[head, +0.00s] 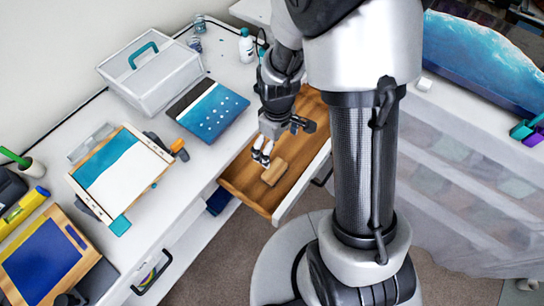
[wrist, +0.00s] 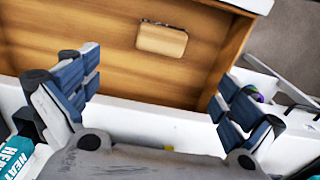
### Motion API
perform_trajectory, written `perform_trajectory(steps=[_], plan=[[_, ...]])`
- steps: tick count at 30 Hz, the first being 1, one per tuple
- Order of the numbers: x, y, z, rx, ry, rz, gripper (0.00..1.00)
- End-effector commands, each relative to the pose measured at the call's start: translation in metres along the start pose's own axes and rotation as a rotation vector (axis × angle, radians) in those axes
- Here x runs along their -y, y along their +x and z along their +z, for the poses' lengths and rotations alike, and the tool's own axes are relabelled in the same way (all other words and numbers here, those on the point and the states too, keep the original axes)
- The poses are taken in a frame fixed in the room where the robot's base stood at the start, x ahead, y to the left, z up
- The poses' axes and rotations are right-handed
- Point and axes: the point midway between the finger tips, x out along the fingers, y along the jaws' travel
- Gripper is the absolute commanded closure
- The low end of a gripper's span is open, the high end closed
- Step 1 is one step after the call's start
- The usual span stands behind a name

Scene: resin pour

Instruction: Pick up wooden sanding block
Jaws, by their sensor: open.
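The wooden sanding block (head: 274,172) lies in the open wooden drawer (head: 245,183), toward its front right part. It also shows in the wrist view (wrist: 162,39), as a small light-brown block on the brown drawer floor. My gripper (head: 262,156) is over the drawer, just up and left of the block in the head view. In the wrist view its blue-padded fingers (wrist: 152,92) are spread wide with nothing between them. The block shows beyond the fingertips, apart from them.
The drawer's white front panel (head: 304,182) and side walls border the space around the block. The white worktop beside it holds a clear lidded box (head: 150,75), a blue panel with white dots (head: 213,112) and a framed board (head: 122,172). The drawer floor around the block looks clear.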

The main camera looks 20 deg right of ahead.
Motion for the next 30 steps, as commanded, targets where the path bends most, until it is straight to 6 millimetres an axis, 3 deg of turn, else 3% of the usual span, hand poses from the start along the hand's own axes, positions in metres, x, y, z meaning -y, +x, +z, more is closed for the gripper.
perform_trajectory(steps=[3,12,22,30], plan=[[0.001,0.032,0.002,0.005,0.001,-0.004,0.0],[0.001,0.09,0.001,0.003,0.002,-0.002,0.0],[0.001,0.11,0.0,0.001,0.002,-0.001,0.0],[0.004,0.15,-0.001,0.002,0.003,-0.001,0.0]])
